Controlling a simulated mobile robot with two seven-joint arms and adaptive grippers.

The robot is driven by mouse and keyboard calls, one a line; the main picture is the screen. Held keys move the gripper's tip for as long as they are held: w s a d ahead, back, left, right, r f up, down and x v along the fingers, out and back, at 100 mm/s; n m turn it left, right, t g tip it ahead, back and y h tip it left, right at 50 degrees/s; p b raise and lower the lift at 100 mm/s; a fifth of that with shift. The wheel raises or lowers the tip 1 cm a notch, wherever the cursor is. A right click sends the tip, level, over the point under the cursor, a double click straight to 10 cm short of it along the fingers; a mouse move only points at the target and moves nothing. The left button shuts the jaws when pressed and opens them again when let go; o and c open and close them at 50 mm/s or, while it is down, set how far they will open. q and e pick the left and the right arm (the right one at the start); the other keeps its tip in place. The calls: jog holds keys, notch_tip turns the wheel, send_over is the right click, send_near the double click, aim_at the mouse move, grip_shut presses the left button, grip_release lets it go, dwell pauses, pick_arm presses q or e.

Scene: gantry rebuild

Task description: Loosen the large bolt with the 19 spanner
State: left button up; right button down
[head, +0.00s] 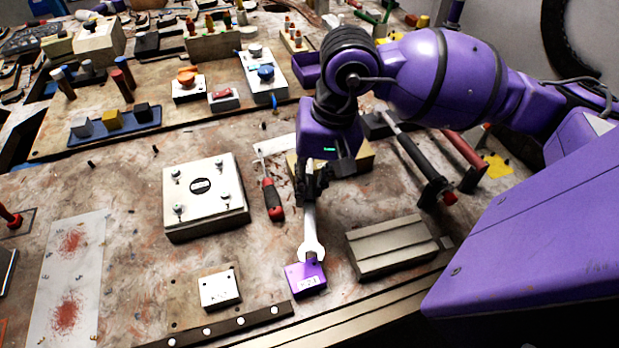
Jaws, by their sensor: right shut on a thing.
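My right gripper (312,184) is shut on the silver spanner (309,228), with the spanner's shaft pointing toward the front of the bench. The spanner's open end lies at the back edge of a small purple block (308,281) with a pale label. A small dark piece, perhaps the large bolt (311,261), shows between the spanner's jaws. I cannot tell whether the jaws are seated on it. The number on the spanner cannot be read. My left gripper is not in view.
A white plate box (205,197) with several fasteners stands left of a red-handled screwdriver (271,199). A grey grooved block (391,247) is close on the right. A small white block (219,288) and a dark strip (235,326) are in front.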

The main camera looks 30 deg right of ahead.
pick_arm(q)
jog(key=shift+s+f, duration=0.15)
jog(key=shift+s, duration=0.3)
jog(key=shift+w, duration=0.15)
pick_arm(e)
jog(key=shift+f, duration=0.2)
pick_arm(q)
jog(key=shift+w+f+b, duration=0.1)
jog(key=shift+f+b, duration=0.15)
jog(key=shift+b, duration=0.05)
pick_arm(e)
jog(key=shift+f, duration=0.25)
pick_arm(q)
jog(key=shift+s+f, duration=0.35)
pick_arm(e)
jog(key=shift+f, duration=0.25)
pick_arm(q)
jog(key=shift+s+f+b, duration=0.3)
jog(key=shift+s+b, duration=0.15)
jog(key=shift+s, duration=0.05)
pick_arm(e)
jog(key=shift+f, duration=0.25)
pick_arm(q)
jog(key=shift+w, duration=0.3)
